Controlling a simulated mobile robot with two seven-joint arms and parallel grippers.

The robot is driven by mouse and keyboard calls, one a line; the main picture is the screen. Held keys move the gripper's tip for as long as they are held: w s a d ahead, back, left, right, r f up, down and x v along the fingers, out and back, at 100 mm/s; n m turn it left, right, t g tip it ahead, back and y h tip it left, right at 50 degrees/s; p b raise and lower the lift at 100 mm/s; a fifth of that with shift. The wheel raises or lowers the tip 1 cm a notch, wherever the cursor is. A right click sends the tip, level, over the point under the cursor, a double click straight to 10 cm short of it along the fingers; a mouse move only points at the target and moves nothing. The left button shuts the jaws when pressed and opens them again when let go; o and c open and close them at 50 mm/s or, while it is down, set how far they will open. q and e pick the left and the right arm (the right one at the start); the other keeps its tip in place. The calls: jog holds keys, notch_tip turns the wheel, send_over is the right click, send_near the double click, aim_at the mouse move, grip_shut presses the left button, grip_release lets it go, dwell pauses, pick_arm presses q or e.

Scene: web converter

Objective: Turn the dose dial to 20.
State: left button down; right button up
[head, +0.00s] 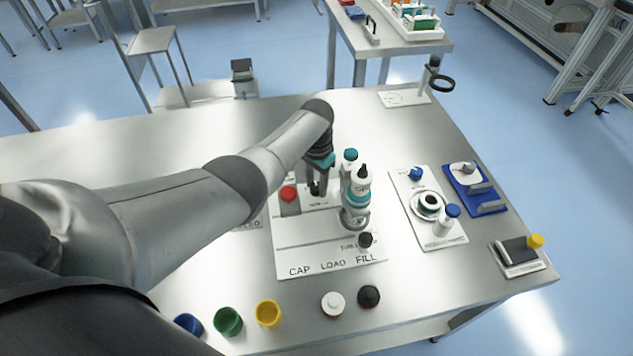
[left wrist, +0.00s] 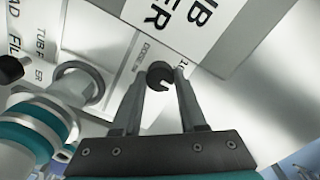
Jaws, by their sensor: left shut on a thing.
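The dose dial (left wrist: 159,75) is a small dark round knob with a notch, on a white plate in the left wrist view. A label reading DOSE and part of a number, which looks like 10, are printed beside it. My left gripper (left wrist: 160,88) has one finger on each side of the dial and is shut on it. In the head view my left gripper (head: 317,188) reaches down at the back of the white filler panel (head: 300,232), between the red button (head: 289,194) and the teal and white filler column (head: 356,195). There it hides the dial. My right gripper is not in view.
The filler column stands close to the gripper's right. A dark knob (head: 366,240) is on the panel's front part. Blue, green and yellow cups (head: 268,314) and two small caps (head: 333,303) lie in front. Other fixtures (head: 428,207) stand to the right. The table's left back is clear.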

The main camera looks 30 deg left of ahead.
aim_at(317, 186)
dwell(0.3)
pick_arm(q)
jog(key=shift+c, duration=2.3)
grip_release()
notch_tip(317, 186, up, 15)
jog(key=p, duration=0.5)
jog(key=shift+r, duration=0.15)
